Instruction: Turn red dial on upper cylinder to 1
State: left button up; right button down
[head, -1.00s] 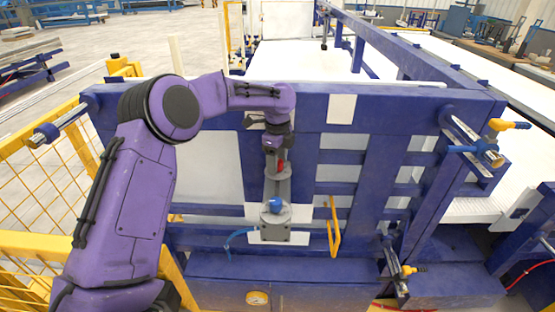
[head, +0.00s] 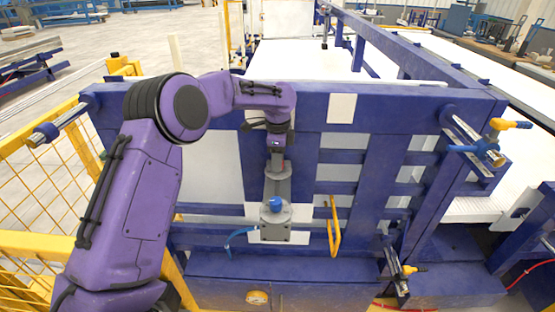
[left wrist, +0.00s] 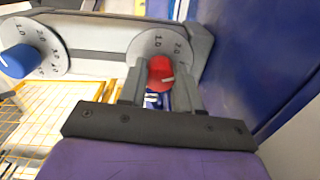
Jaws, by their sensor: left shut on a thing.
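The red dial (left wrist: 160,72) sits on a round grey plate (left wrist: 158,41) with printed numbers; 1.0 and 2.0 are readable in the left wrist view. A short white mark shows on the dial's lower right, away from the 1.0. My left gripper (left wrist: 161,82) is shut on the red dial, one finger on each side. In the head view, my left gripper (head: 277,160) is at the upper end of the grey cylinder body (head: 278,187) and mostly hides the red dial. My right gripper is not in view.
A blue dial (head: 276,203) with its own numbered plate sits at the cylinder's lower end; it also shows in the left wrist view (left wrist: 18,60). A blue frame (head: 380,150) stands behind. A yellow handle (head: 334,228) is to the right, and yellow fencing (head: 40,200) to the left.

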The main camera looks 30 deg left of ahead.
pick_arm(q)
jog(key=n, duration=0.4)
jog(key=shift+n, duration=0.3)
jog(key=n, duration=0.3)
jog(key=shift+d+n, duration=0.1)
jog(key=shift+n, duration=0.2)
jog(key=n, duration=0.3)
jog(key=shift+n, duration=2.2)
jog(key=o, duration=1.1)
jog(key=shift+c, duration=0.2)
notch_tip(320, 180, up, 10)
jog(key=b, duration=0.1)
jog(key=shift+r, duration=0.2)
